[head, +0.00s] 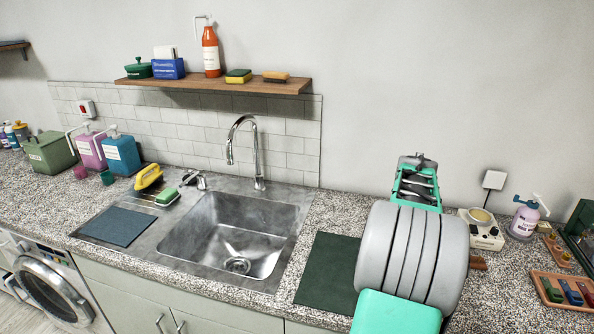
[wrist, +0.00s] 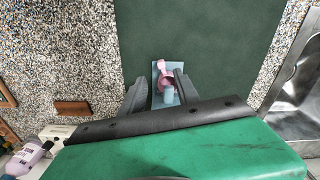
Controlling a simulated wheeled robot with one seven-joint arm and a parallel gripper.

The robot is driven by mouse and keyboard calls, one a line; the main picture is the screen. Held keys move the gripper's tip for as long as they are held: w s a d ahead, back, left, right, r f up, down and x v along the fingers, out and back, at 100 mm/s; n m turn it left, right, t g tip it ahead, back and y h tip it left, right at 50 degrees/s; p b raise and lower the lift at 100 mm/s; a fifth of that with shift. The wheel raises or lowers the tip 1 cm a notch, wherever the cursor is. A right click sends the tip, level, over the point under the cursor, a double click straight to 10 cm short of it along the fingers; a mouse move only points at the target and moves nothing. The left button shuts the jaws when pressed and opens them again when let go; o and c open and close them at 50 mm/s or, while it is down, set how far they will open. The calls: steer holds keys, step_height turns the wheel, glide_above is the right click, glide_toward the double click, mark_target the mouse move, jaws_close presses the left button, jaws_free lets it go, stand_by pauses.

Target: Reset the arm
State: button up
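My gripper (wrist: 163,78) shows in the wrist view with its two dark fingers apart, pointing at the dark green mat (wrist: 225,40). Between the fingertips is a small pale blue card or sticker with a pink shape (wrist: 167,76). It seems to lie on the mat, with the lower part close to my gripper's dark edge. I cannot tell whether a finger touches it. In the head view my grey and teal arm stands over the right part of the mat (head: 325,272) and hides the fingers and the card.
The sink (head: 225,235) is left of the mat. To the right are a white device (head: 487,240), a lilac bottle (head: 524,218) and a wooden tray (head: 545,280) of coloured blocks. A wall shelf (head: 215,85) holds several items. Speckled counter around the mat is mostly clear.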

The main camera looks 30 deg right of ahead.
steer(key=a+f, duration=0.1)
steer(key=f, duration=0.1)
steer(key=s+a+f+m, duration=0.1)
steer(key=f, duration=0.1)
steer(key=s+a+f+m, duration=0.1)
steer(key=shift+f+y, duration=0.3)
steer(key=shift+f, duration=0.1)
steer(key=shift+m+g, duration=0.3)
steer(key=shift+m, duration=0.3)
steer(key=a, duration=0.2)
steer(key=s+a+f, duration=0.1)
steer(key=a, duration=0.1)
steer(key=s+a, duration=0.1)
steer(key=a, duration=0.1)
steer(key=shift+s+f, duration=0.25)
steer(key=w+a+r+n+t, duration=0.1)
steer(key=w+a+r+n, duration=0.1)
steer(key=a, duration=0.8)
steer(key=w+a+r+n+t, duration=0.1)
steer(key=a+r+n, duration=0.3)
steer(key=a, duration=0.7)
steer(key=w+a+r+n+t, duration=0.2)
steer(key=w+a+r+n, duration=0.1)
steer(key=a, duration=0.7)
steer(key=shift+a+r+n, duration=0.35)
steer(key=shift+r+n, duration=0.2)
steer(key=shift+n, duration=0.15)
